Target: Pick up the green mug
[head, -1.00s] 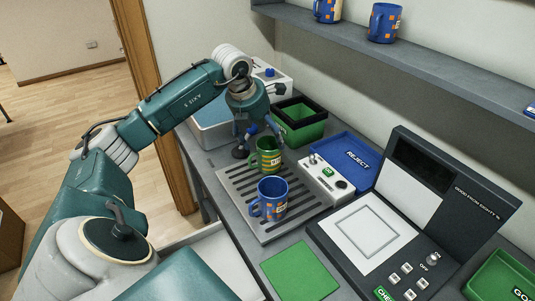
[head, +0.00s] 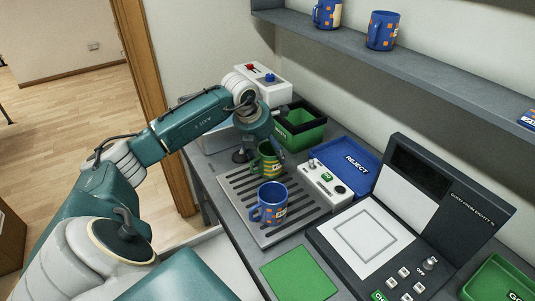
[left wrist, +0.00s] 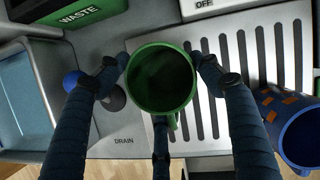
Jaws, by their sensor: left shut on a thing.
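The green mug (head: 268,163) stands upright at the back left end of the slatted drain tray (head: 262,240). My left gripper (head: 262,151) reaches down over it from above, with the fingers on either side of the mug body. In the left wrist view the green mug (left wrist: 160,85) is seen from above, its dark inside showing and its handle towards the bottom. The left gripper (left wrist: 160,66) is shut on it. No gap shows under the mug; its base is hidden. My right gripper is out of view.
A blue mug (head: 271,203) stands on the tray just in front of the green one. The green waste bin (head: 300,130) is behind, with the blue reject tray (head: 352,165) and a white switch box (head: 326,185) to the right. A shelf with blue mugs runs above.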

